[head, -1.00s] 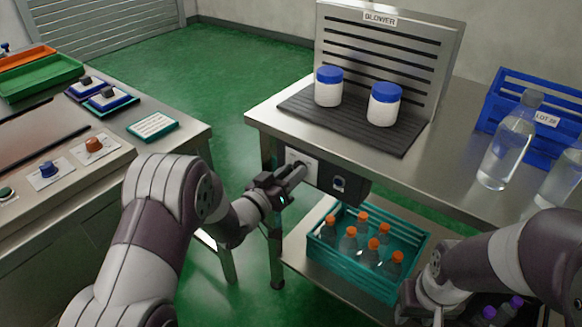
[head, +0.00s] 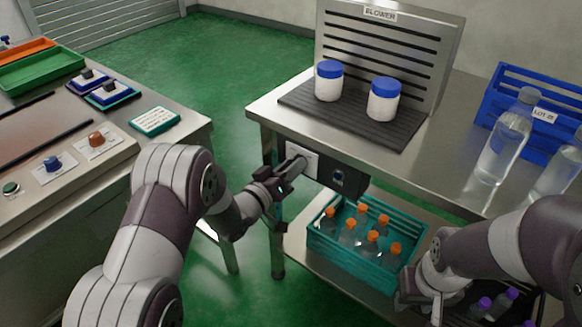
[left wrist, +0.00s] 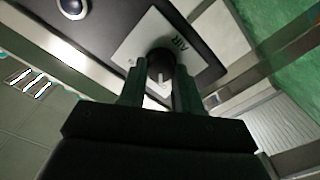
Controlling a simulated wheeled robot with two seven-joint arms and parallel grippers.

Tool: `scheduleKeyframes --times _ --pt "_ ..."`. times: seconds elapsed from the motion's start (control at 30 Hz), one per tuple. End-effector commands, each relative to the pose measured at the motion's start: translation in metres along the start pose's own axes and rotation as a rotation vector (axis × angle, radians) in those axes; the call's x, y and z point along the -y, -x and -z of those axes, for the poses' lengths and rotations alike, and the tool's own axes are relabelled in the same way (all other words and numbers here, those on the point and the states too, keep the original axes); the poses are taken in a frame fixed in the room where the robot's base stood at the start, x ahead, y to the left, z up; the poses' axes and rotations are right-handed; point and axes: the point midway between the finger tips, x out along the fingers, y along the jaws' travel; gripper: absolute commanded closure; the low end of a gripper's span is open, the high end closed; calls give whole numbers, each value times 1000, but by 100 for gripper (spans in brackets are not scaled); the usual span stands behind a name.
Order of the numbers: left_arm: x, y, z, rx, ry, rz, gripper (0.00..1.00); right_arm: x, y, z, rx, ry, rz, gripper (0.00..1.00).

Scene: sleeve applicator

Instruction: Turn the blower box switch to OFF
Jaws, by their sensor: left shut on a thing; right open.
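The dark blower box (head: 345,182) hangs under the front edge of the right-hand table. Its pale switch plate (left wrist: 145,38), lettered "AIR", faces my left gripper. The black switch knob (left wrist: 161,62) has a pale line mark and sits between the fingers in the left wrist view. My left gripper (head: 298,166) is shut on this knob and hides it in the head view. The plate's other lettering is hidden or too small to read. My right gripper (head: 408,297) is open at the lower right, away from the box, its fingers hard to make out.
A teal crate (head: 365,262) of orange-capped bottles stands on the lower shelf. Two blue-lidded jars (head: 384,103) stand on the dark mat above. Clear bottles and a blue crate (head: 545,115) are at right.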

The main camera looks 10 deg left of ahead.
Motion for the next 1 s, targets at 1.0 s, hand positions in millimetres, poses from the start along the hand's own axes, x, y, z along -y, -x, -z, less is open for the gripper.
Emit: scheduleKeyframes --times 1.0 --pt "1 123 0 2 1 4 41 0 19 2 0 0 0 57"
